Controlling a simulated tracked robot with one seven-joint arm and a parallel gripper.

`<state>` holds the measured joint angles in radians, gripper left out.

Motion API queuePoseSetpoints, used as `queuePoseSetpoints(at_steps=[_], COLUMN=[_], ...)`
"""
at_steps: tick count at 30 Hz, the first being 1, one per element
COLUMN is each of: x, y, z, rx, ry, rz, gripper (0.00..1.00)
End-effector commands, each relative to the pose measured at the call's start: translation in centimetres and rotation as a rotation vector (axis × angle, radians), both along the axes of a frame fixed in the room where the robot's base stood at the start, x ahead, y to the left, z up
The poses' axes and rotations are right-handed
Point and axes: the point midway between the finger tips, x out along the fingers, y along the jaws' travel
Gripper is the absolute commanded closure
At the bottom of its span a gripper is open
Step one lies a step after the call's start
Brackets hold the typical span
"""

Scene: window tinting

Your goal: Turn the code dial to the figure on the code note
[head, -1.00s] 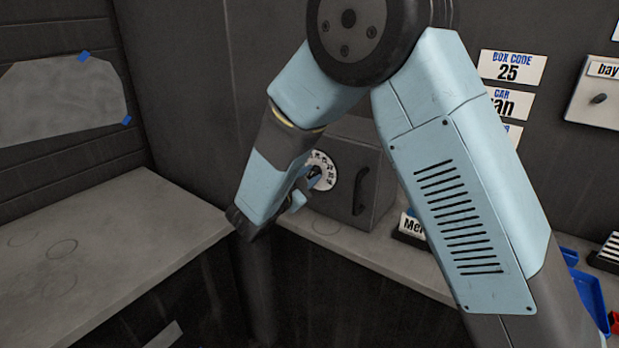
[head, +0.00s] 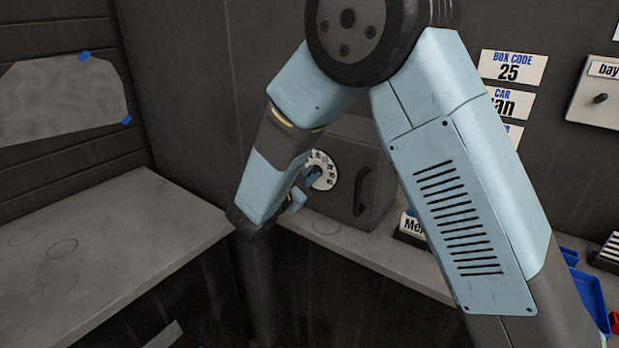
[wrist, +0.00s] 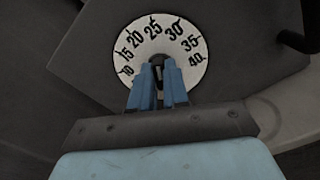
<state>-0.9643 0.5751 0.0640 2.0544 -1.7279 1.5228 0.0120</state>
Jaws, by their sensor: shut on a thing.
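The code dial (wrist: 128,42) is a white disc with black figures from 10 to 40 on the front of a dark grey box (head: 345,150). In the wrist view, 25 stands near the top of the disc. The dial also shows in the head view (head: 326,166), partly behind my gripper (head: 312,180). My gripper's blue fingers (wrist: 158,82) are shut on the small dark knob (wrist: 157,61) at the dial's centre. The knob is mostly hidden, and I cannot make out a pointer. The code note (head: 511,67) on the wall reads "BOX CODE 25".
The box has a dark handle (head: 361,190) to the right of the dial. The bench (head: 110,230) at left is bare. More wall notes, a board (head: 597,92), a label stand (head: 412,228) and blue trays (head: 588,290) are at right, partly behind my arm.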

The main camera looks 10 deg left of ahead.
Motion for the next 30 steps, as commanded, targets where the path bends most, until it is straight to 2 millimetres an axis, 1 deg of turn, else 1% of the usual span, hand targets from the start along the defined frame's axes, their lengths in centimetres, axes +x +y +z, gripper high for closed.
queuePoseSetpoints(at_steps=[1,6,9,16,19,23,30], x=[0.0,0.0,0.0,-0.1,-0.6,-2.1,-6.4], y=[-0.2,-0.1,-0.1,0.0,0.2,0.9,2.7], z=[-0.2,-0.1,-0.1,-0.1,-0.1,-0.1,-0.1], rx=[-0.003,-0.001,-0.001,-0.001,0.000,-0.001,0.000], ry=[0.003,0.002,0.002,0.001,0.002,0.001,0.002], rz=[-0.003,-0.003,-0.002,-0.001,0.000,0.003,0.003], gripper=[0.83,0.67,0.60,0.60,0.60,0.60,0.60])
